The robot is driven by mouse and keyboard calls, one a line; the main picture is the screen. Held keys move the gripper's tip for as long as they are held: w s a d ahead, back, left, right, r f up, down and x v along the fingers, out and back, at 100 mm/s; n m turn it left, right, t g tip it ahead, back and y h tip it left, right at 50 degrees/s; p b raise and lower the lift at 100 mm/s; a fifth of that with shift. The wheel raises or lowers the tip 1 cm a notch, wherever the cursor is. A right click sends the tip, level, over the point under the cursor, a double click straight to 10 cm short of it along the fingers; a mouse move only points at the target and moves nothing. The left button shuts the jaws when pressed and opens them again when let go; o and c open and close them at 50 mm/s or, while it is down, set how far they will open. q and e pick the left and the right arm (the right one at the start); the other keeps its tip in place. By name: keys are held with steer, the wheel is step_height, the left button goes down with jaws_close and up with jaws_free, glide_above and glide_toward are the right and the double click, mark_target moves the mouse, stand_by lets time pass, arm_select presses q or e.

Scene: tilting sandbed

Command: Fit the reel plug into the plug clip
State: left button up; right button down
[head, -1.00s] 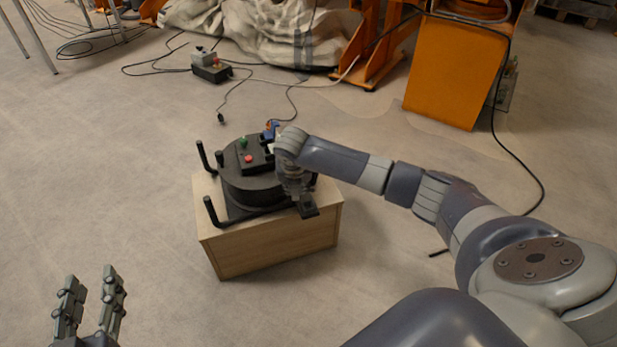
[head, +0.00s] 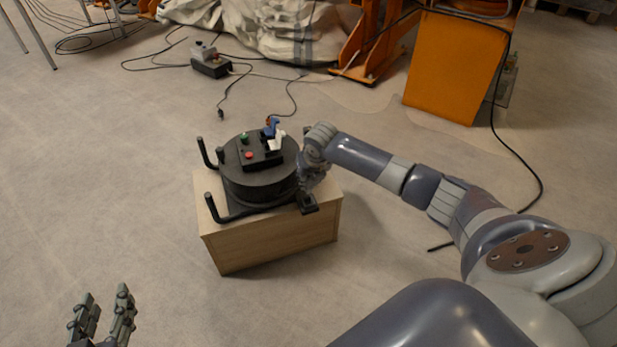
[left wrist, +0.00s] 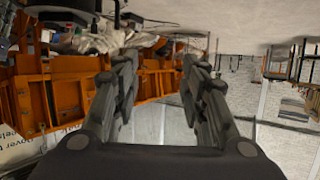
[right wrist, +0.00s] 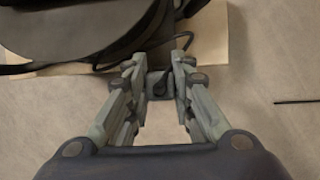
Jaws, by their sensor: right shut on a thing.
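The black reel (head: 258,185) sits on a wooden box (head: 270,247). A dark block, apparently the plug clip (head: 307,203), is at the box's near right corner. My right gripper (head: 309,190) is down beside the reel, at that block. In the right wrist view its fingertips (right wrist: 158,82) are shut on a small dark piece, apparently the reel plug (right wrist: 166,88). A dark square shape surrounds it there; how far the plug sits in it I cannot tell. A black cable (right wrist: 186,38) curves near the reel. My left gripper (head: 104,300) is open and empty, away from the box.
A control panel with green and red buttons (head: 249,155), a blue lever (head: 271,127) and a white part is on top of the reel. Black posts (head: 211,207) stand at its left. Floor cables and a small grey-black unit (head: 211,65) lie behind. An orange cabinet (head: 455,70) stands at back right.

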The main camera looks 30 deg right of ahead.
mark_target(308, 187)
steer(key=shift+r+p, duration=0.1)
steer(key=shift+p, duration=0.2)
step_height(308, 187, down, 4)
steer(key=shift+w+r+b, duration=0.1)
steer(key=shift+r+b, duration=0.1)
steer(key=shift+b, duration=0.3)
arm_select(q)
steer(key=shift+w+d+r+t, duration=0.15)
steer(key=shift+w+r+t, duration=0.15)
steer(key=shift+r, duration=0.3)
steer(key=shift+w+d+r+t, duration=0.2)
steer(key=shift+r+t, duration=0.2)
steer(key=shift+r, duration=0.15)
arm_select(e)
steer(key=shift+f, duration=0.45)
arm_select(q)
steer(key=shift+s+a+f+g, duration=0.2)
steer(key=shift+f+g, duration=0.1)
steer(key=shift+f, duration=0.15)
steer(key=shift+s+f, duration=0.1)
steer(key=shift+f, duration=0.15)
steer(key=shift+f, duration=0.1)
steer(key=shift+s+a+f+g, duration=0.15)
steer(key=shift+f+g, duration=0.1)
steer(key=shift+g, duration=0.15)
